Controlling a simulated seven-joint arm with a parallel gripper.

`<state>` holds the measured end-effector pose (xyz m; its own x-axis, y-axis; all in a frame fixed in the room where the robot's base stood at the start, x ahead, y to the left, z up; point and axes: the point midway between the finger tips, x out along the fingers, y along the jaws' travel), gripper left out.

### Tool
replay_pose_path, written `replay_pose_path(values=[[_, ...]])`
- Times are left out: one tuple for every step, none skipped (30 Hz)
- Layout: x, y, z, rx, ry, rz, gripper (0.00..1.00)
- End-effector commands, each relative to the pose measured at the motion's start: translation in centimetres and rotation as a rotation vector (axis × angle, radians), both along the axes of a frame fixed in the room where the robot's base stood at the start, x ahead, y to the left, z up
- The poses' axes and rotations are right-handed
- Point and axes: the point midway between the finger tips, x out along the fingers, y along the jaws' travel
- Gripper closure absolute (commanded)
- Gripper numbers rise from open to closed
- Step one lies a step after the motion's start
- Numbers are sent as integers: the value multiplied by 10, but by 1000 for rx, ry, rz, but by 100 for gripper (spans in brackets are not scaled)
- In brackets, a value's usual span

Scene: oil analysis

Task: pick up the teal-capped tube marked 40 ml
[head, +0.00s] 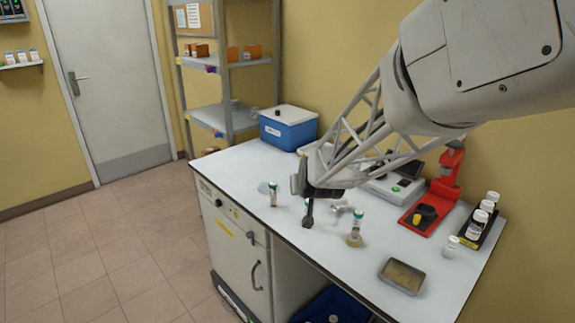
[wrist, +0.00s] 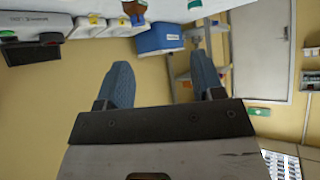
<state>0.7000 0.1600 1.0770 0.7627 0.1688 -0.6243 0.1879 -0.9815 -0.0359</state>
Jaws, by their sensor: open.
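Teal-capped tubes stand on the white bench in the head view. One tube (head: 272,194) is left of my gripper (head: 308,216), and another tube (head: 356,222), with amber at its base, is to the right. A third narrow shape beside the finger is mostly hidden by my gripper. No volume mark is readable, so I cannot tell which is 40 ml. My gripper is low over the bench near its front edge. In the wrist view its fingers (wrist: 163,76) are apart with nothing between them. A brown tube-like object (wrist: 134,10) shows at the top edge there.
A blue box (head: 288,132) stands at the back left of the bench. A metal tray (head: 402,276), a red stand (head: 432,208) and a rack of white-capped bottles (head: 480,225) are on the right. A clear stretch lies at the bench's left.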

Motion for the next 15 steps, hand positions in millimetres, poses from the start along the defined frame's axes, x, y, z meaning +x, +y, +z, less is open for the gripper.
replay_pose_path(values=[[12, 10, -9, 3, -20, 4, 38], [19, 14, -12, 5, -36, 6, 38], [28, 21, -18, 7, -55, 8, 38], [34, 27, -22, 8, -70, 10, 38], [40, 32, -26, 9, -84, 10, 38], [49, 39, -31, 11, -105, 12, 38], [55, 44, -35, 12, -122, 14, 38], [61, 49, -41, 13, -136, 14, 38], [68, 56, -46, 14, -156, 16, 38], [73, 61, -50, 15, -170, 16, 38], [78, 65, -54, 16, -183, 17, 38], [84, 71, -59, 17, -201, 17, 38], [88, 75, -63, 18, -213, 18, 38], [91, 79, -67, 19, -223, 19, 38], [95, 83, -70, 19, -238, 18, 38]])
